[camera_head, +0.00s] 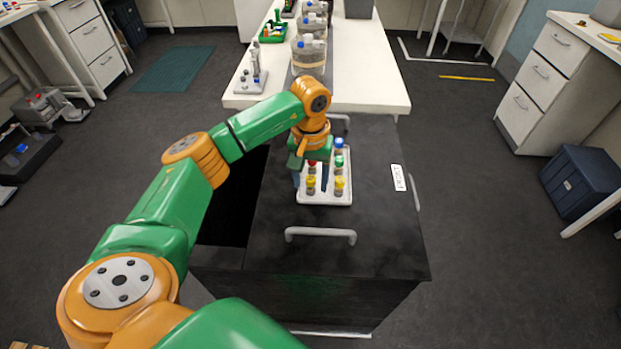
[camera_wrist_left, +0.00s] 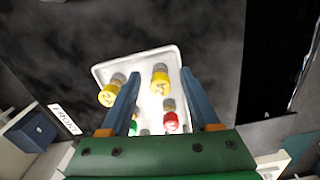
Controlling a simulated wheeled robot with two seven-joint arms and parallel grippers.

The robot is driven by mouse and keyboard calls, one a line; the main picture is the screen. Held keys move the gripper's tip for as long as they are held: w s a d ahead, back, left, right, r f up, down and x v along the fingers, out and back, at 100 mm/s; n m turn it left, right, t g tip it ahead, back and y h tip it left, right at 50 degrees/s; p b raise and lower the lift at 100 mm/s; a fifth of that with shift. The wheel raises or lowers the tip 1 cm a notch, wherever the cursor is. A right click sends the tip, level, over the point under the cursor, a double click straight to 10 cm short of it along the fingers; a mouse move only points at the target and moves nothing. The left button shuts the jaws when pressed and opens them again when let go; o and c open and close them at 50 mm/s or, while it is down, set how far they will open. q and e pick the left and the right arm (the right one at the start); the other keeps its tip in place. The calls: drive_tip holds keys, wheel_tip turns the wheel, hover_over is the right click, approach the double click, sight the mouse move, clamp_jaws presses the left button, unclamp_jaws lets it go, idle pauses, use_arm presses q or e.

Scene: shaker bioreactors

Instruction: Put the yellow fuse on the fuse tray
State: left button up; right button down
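The white fuse tray (camera_head: 325,200) lies on a black box and also shows in the left wrist view (camera_wrist_left: 138,62). Two yellow fuses stand on its near side, a left one (camera_head: 310,186) and a right one (camera_head: 340,187). A red fuse (camera_head: 311,167), a green fuse (camera_head: 339,162) and a blue fuse (camera_head: 338,145) stand behind them. My left gripper (camera_wrist_left: 160,76) points down over the tray's left side, fingers apart. In the wrist view one yellow fuse (camera_wrist_left: 160,80) shows between the fingers, with a gap on each side. The other yellow fuse (camera_wrist_left: 111,92) is outside them. My right gripper is not seen.
The black box (camera_head: 345,260) has a front handle (camera_head: 320,235) and a dark opening (camera_head: 232,205) on its left. A white bench (camera_head: 370,85) behind it holds bottles (camera_head: 308,55), a small white stand (camera_head: 252,80) and a green rack (camera_head: 272,33). A blue bin (camera_head: 582,180) stands at right.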

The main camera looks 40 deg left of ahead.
sight(311, 180)
use_arm(q)
wheel_tip(311, 180, up, 7)
drive_tip(key=shift+r+b, duration=0.1)
drive_tip(key=shift+b, duration=0.5)
